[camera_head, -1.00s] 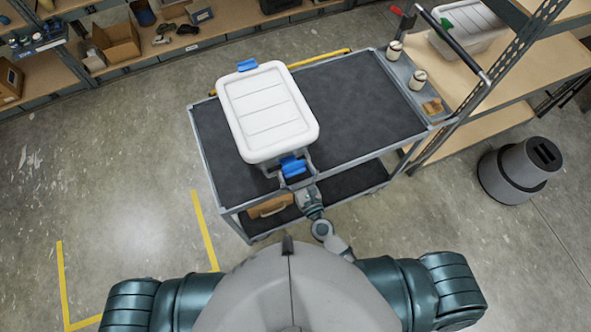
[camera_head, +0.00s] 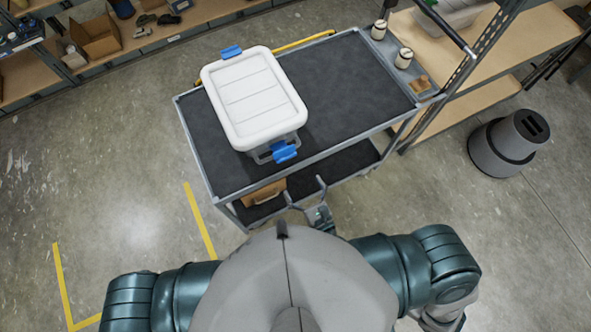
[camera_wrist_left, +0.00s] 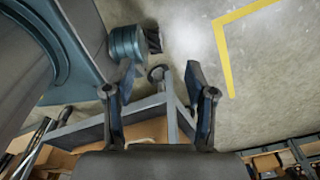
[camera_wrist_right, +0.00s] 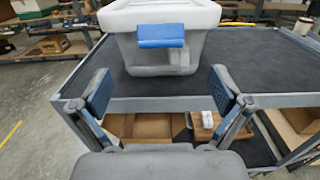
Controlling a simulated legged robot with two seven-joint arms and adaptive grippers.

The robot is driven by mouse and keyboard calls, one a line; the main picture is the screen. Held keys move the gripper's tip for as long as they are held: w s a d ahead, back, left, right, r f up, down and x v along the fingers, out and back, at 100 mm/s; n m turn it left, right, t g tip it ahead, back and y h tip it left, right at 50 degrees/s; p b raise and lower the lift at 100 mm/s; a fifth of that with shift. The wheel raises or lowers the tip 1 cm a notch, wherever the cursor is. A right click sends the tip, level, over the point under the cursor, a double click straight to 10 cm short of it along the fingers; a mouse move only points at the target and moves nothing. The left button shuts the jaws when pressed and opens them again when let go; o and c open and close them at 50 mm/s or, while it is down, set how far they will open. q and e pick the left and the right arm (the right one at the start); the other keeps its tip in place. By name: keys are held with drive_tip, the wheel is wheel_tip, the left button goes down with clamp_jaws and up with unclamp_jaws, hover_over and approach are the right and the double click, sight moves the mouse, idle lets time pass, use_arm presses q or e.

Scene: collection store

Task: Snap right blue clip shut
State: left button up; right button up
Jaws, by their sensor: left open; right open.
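A translucent box with a white lid (camera_head: 255,98) sits on the cart's dark top. One blue clip (camera_head: 285,152) is on its near end, to the right in the head view; another blue clip (camera_head: 231,52) is on the far end. The near clip shows under the lid rim in the right wrist view (camera_wrist_right: 161,36); I cannot tell whether it is fully latched. My right gripper (camera_head: 304,191) is open and empty, apart from the box and on the near side of the cart. My left gripper (camera_wrist_left: 160,78) is open and empty over the floor, out of the head view.
The cart (camera_head: 340,90) has a raised metal rim and a lower shelf with a brown case (camera_head: 263,193). Two jars (camera_head: 403,58) stand in its right-end tray. A grey bin (camera_head: 508,143) is on the floor at right. Shelving lines the back and right. The cart top right of the box is clear.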

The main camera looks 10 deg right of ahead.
drive_tip(key=shift+s+d, duration=0.1)
drive_tip(key=shift+s, duration=0.25)
